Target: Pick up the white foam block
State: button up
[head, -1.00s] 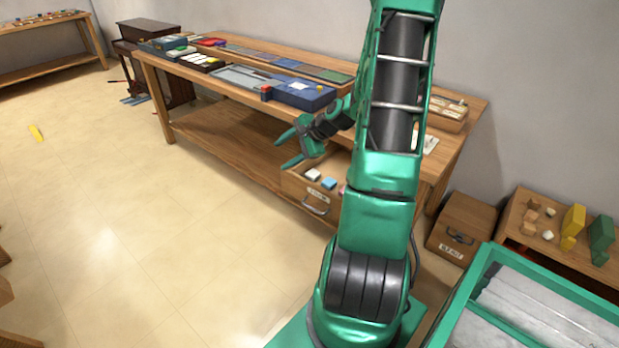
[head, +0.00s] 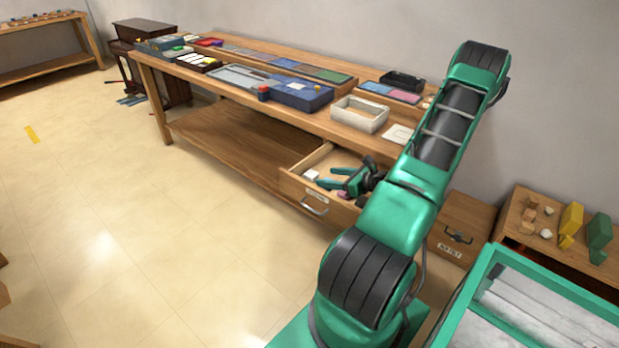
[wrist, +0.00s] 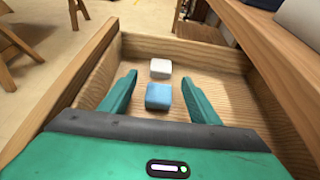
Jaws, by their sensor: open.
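The white foam block (wrist: 161,68) lies in the open drawer, just beyond a blue block (wrist: 159,96) in the wrist view. In the head view the white block (head: 311,175) sits near the drawer's left front corner. My gripper (wrist: 160,84) is open, its fingers reaching into the drawer (head: 307,184). The blue block lies between the fingers, and the white block is slightly ahead of the fingertips, roughly centred. In the head view my gripper (head: 326,178) points left toward the white block, apart from it. The blue block is hidden there by the gripper.
The drawer's wooden walls (wrist: 88,72) stand close on both sides of my fingers. The workbench top (head: 335,122) is above, with a white open box (head: 360,114) near its edge. A pink block (head: 344,195) is in the drawer.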

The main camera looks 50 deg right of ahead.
aim_at(313, 174)
jog(key=shift+x, duration=3.8)
jog(key=shift+d+r, duration=0.1)
jog(key=shift+d, duration=0.05)
jog(key=c, duration=1.1)
